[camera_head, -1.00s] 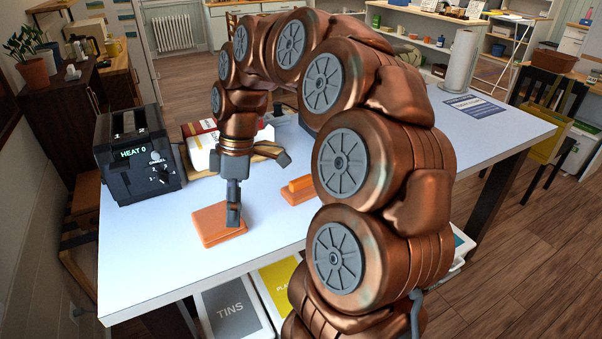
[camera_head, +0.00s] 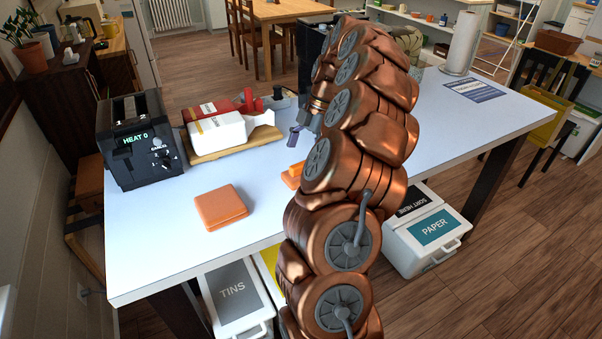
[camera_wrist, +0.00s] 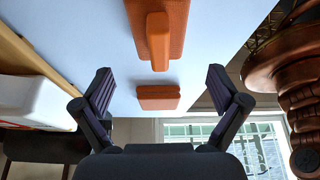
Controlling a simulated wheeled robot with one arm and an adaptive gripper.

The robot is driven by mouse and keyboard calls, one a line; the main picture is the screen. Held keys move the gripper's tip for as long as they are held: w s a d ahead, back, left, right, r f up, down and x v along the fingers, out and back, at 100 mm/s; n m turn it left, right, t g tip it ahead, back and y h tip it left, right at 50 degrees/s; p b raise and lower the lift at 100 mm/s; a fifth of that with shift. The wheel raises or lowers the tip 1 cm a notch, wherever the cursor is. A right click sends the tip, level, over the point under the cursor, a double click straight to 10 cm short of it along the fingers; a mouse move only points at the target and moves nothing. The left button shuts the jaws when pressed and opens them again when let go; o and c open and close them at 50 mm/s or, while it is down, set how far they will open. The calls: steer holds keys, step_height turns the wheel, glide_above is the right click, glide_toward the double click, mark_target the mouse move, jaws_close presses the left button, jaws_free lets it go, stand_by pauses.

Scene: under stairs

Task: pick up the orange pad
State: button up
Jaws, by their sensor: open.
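The orange pad (camera_head: 220,207) lies flat on the pale table, near its front edge and right of the toaster. It also shows in the wrist view (camera_wrist: 158,97), small and farther off, framed between my fingers. A second orange piece (camera_head: 290,178) with a raised bar lies to its right, partly hidden by my arm. In the wrist view this piece (camera_wrist: 158,35) is larger and closer. My gripper (camera_head: 306,133) is open and empty, its fingers spread wide in the wrist view (camera_wrist: 158,90). It is behind the barred piece and away from the pad, touching neither.
A black toaster (camera_head: 140,145) stands at the table's left. A wooden board (camera_head: 205,156) with a white box (camera_head: 218,130) and a red item lies behind the pad. A paper towel roll (camera_head: 461,45) stands at the far right. The table between pad and toaster is clear.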

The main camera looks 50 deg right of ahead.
mark_target(298, 164)
steer(key=shift+p+x, duration=1.2)
steer(key=shift+x, duration=2.05)
steer(key=c, duration=1.2)
